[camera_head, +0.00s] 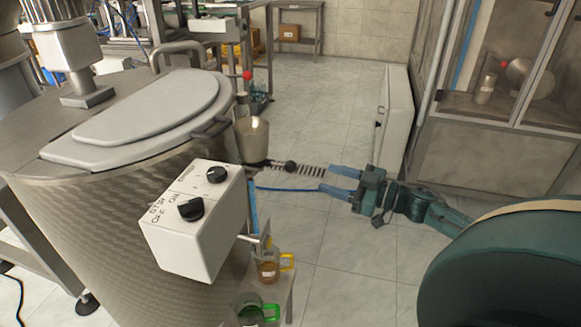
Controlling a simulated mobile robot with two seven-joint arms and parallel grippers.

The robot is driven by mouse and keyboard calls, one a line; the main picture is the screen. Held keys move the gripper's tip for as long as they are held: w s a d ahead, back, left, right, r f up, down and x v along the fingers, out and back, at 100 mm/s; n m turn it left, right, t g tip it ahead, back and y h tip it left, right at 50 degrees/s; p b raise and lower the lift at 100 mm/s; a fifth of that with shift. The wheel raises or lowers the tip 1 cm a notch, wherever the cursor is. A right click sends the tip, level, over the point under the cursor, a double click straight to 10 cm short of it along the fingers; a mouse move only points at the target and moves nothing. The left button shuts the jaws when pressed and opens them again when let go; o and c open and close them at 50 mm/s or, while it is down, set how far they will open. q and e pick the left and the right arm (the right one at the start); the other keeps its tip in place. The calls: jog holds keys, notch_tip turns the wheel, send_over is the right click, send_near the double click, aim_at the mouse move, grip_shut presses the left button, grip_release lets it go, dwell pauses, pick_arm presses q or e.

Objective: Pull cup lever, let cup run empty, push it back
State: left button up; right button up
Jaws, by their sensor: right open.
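A beige-grey cup (252,139) stands upright beside the large steel tank, behind the white control box. The cup's contents cannot be made out. My left gripper is not in view.
The steel tank (80,215) with its grey lid fills the left. The white control box (195,220) with two black dials juts out in front. A yellow-handled mug (268,270) and a green mug (252,310) stand below.

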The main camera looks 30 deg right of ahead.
aim_at(291, 167)
jog(key=b+x, duration=0.1)
jog(key=x, duration=1)
jog(key=shift+w+a+f, duration=0.1)
jog(key=shift+w+a, duration=0.1)
jog(key=shift+w, duration=0.1)
jog(key=shift+c, duration=0.5)
grip_shut()
